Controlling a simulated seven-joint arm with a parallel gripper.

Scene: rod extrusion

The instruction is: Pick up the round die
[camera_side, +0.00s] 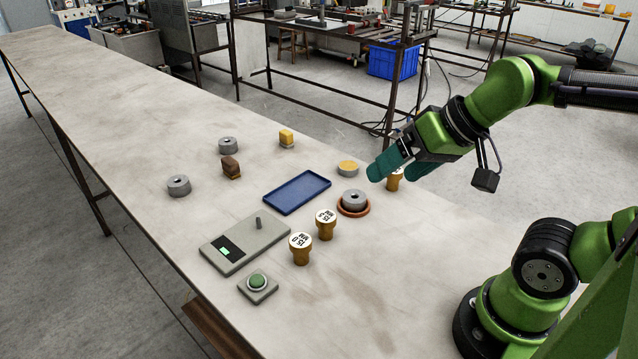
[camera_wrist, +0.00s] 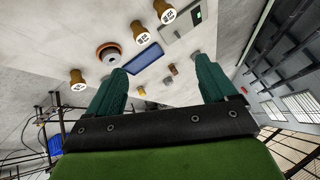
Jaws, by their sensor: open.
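Several round grey pieces could be the round die; I cannot tell which. A ring with a centre hole (camera_side: 228,144) lies at the back, and another (camera_side: 179,185) lies at the left. A third grey ring (camera_side: 354,196) sits in a reddish-brown dish (camera_side: 352,211); it also shows in the wrist view (camera_wrist: 108,52). A grey round piece with a yellow top (camera_side: 348,168) lies behind that dish. My gripper (camera_side: 396,170), with teal fingers, is open and empty above the table's right edge, right of the yellow-topped piece. The fingers also show in the wrist view (camera_wrist: 161,66).
A blue tray (camera_side: 297,193) lies mid-table. A brass-coloured plug (camera_side: 395,183) stands beneath my gripper, partly hidden. Two labelled plugs (camera_side: 326,225) (camera_side: 300,249) stand near a grey scale (camera_side: 258,253) and a green button (camera_side: 258,281). Brown (camera_side: 231,167) and yellow (camera_side: 287,138) blocks lie behind.

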